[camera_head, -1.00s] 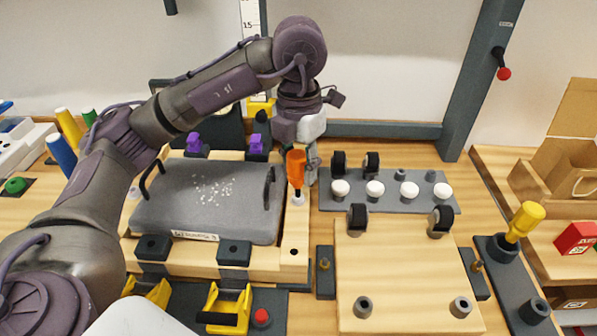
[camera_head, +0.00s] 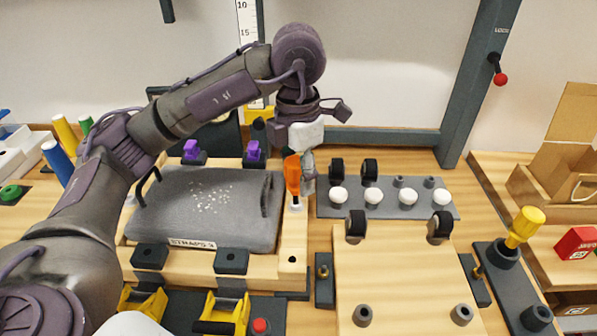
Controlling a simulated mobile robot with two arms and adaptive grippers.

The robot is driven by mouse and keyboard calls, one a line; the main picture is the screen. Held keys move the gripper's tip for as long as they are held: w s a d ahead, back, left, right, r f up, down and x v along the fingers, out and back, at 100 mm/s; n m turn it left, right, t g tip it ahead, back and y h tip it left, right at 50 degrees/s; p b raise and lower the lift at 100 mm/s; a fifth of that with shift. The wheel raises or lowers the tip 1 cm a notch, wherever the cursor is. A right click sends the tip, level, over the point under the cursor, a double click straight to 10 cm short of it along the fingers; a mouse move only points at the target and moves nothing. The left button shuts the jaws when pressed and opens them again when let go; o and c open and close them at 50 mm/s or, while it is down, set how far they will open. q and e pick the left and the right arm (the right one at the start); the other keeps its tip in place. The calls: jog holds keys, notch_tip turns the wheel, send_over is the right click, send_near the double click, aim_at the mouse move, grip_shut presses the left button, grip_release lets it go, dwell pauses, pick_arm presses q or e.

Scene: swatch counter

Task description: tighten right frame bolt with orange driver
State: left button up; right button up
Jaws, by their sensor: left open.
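The orange driver (camera_head: 292,175) stands nearly upright at the right side of the wooden frame (camera_head: 292,240). Its lower end is at a pale round piece on the frame's right rail, where the right bolt would be; the bolt itself I cannot make out. My left gripper (camera_head: 307,178) reaches down from above, just right of the driver's handle and very close to it. It is open; whether a finger touches the handle I cannot tell. A grey pad (camera_head: 205,205) with two dark handles lies in the frame. My right gripper is not in view.
Right of the frame, a grey rack (camera_head: 385,212) holds white knobs and black wheels, above a wooden board (camera_head: 400,275). A yellow-handled tool (camera_head: 525,224) stands in a dark holder at right. Yellow clamps (camera_head: 222,312) sit in front. Purple clamps (camera_head: 253,150) stand behind the pad.

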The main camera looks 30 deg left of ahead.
pick_arm(q)
jog(key=n, duration=0.3)
jog(key=n+p, duration=0.1)
jog(key=n, duration=0.2)
jog(key=shift+a+r+n, duration=0.1)
jog(key=shift+a+n, duration=0.1)
jog(key=shift+n, duration=0.2)
jog(key=n, duration=0.3)
jog(key=shift+n, duration=0.3)
jog(key=n+p, duration=0.1)
jog(key=n, duration=0.2)
jog(key=shift+a+n, duration=0.15)
jog(key=shift+n, duration=0.25)
